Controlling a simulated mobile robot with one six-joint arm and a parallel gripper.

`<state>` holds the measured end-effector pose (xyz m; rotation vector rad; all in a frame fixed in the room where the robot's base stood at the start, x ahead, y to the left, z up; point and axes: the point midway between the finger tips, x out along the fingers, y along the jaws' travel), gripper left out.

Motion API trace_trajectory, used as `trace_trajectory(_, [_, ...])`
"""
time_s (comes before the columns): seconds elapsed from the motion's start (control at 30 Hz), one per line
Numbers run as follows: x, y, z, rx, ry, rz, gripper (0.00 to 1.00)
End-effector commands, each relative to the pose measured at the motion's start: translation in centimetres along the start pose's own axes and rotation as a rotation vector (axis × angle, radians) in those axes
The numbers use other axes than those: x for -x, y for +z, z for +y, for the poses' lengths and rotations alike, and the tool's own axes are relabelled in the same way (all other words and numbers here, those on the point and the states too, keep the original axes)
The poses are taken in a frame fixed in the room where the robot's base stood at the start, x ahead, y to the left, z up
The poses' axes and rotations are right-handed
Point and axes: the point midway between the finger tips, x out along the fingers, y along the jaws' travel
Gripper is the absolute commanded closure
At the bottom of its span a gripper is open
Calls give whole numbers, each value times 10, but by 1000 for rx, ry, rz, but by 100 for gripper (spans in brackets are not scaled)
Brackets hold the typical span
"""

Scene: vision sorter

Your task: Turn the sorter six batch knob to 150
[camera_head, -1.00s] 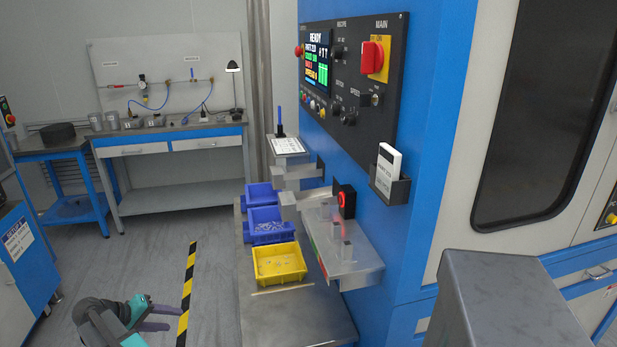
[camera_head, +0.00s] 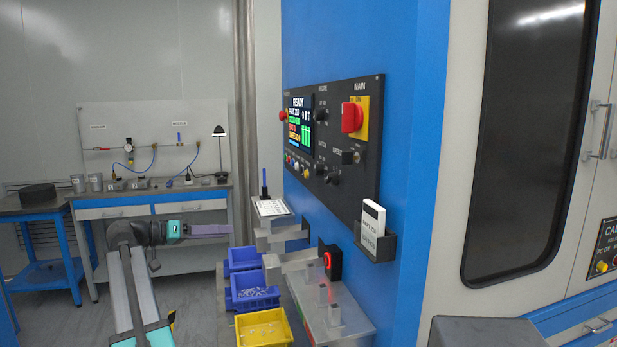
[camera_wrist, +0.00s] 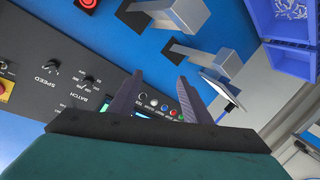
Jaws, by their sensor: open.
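The batch knob (camera_head: 333,178) is a small black knob low on the dark control panel (camera_head: 370,110). In the wrist view the knob (camera_wrist: 88,82) sits beside its BATCH label, left of my fingers; its exact setting is too small to read. My gripper (camera_head: 212,231) is left of the panel in the head view, pointing right toward it, with clear space between. In the wrist view my two fingers (camera_wrist: 160,92) are apart with nothing between them, and the small buttons show beyond them.
A speed knob (camera_head: 350,157) and red main switch (camera_head: 352,117) are to the right on the panel. Below are a card holder (camera_head: 375,243), a ledge with a red-lit button box (camera_head: 330,262), a clipboard (camera_head: 271,208), blue bins (camera_head: 253,297) and a yellow bin (camera_head: 264,328).

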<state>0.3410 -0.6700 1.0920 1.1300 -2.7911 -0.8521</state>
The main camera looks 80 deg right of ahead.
Motion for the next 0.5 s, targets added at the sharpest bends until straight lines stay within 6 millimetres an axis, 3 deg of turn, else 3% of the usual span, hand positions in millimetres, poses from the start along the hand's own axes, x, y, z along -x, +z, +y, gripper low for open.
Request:
trace_trajectory(0.03, [-11, -20, 19, -50, 40, 7, 56])
trace_trajectory(0.2, [-38, -71, 87, -202, 174, 36, 56])
trace_trajectory(0.4, [-55, -108, 150, -328, 291, 66, 56])
trace_trajectory(0.5, [-58, -116, 166, -359, 320, 75, 56])
